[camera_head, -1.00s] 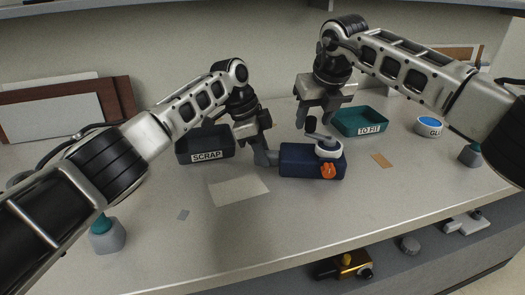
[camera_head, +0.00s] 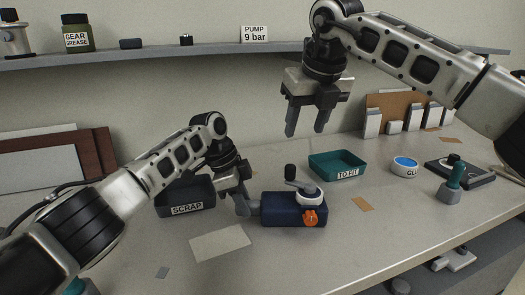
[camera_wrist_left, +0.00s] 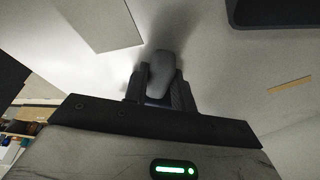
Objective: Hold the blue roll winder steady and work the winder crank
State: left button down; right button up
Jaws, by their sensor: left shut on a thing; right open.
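The blue roll winder (camera_head: 282,211) lies on the bench, with an orange knob on its front. Its crank (camera_head: 303,186) sits on a white hub on top, with a black upright knob (camera_head: 290,171) at the left end of the arm. My left gripper (camera_head: 241,204) is shut on the grey handle at the winder's left end; the left wrist view shows the grey handle (camera_wrist_left: 161,75) between the fingers. My right gripper (camera_head: 307,118) is open and empty, high above the crank, fingers pointing down.
A black SCRAP tray (camera_head: 188,209) is behind my left gripper. A teal TO FIT tray (camera_head: 338,175) stands behind the winder. A sheet (camera_head: 220,243) lies in front. A shelf (camera_head: 150,45) runs above.

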pick_arm(q)
jog(key=c, duration=1.1)
grip_release()
jog(key=v, duration=1.2)
jog(key=shift+r, duration=0.1)
